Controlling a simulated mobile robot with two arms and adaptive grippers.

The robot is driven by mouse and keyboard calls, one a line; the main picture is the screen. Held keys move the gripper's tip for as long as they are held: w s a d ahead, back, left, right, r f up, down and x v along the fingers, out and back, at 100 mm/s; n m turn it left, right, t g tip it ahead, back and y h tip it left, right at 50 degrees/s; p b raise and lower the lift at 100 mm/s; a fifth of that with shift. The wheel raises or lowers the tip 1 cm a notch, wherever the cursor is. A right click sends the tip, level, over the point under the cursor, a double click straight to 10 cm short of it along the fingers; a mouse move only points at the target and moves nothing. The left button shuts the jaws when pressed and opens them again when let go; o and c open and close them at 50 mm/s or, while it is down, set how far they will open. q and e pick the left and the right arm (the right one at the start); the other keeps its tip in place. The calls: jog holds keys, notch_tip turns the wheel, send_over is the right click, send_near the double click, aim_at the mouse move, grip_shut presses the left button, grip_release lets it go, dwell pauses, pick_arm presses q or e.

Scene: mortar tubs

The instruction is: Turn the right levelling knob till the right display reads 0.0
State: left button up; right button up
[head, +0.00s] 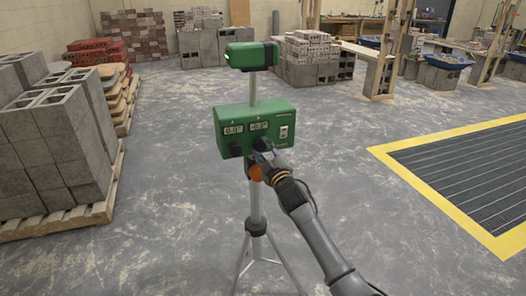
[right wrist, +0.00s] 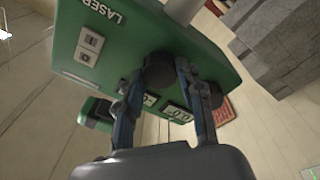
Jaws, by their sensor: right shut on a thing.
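The green levelling box (head: 255,115) stands on a tripod, with two small displays on its front. The right display (head: 259,126) shows digits too small to read surely; the left display (head: 233,130) seems to read near 0.0. My right gripper (head: 257,149) is at the box's front below the right display. In the right wrist view, its two fingers are shut on the right knob (right wrist: 158,70), one on each side. The left knob (head: 236,149) is free; it also shows in the right wrist view beyond one finger. My left gripper is not in view.
A green laser head (head: 251,56) sits on the pole above the box. Tripod legs (head: 258,262) spread below. Grey blocks on a pallet (head: 60,220) stand at left. A yellow-edged dark grid (head: 470,175) lies at right. The floor around the tripod is clear.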

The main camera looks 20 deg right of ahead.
jog(key=shift+f+m+h, duration=0.1)
jog(key=shift+m+h, duration=0.3)
jog(key=shift+m, duration=1.4)
jog(key=o, duration=1.2)
jog(key=shift+c, duration=0.2)
jog(key=s+f, duration=0.1)
jog(key=s, duration=1.1)
jog(key=shift+d, duration=0.15)
jog(key=shift+f, duration=0.15)
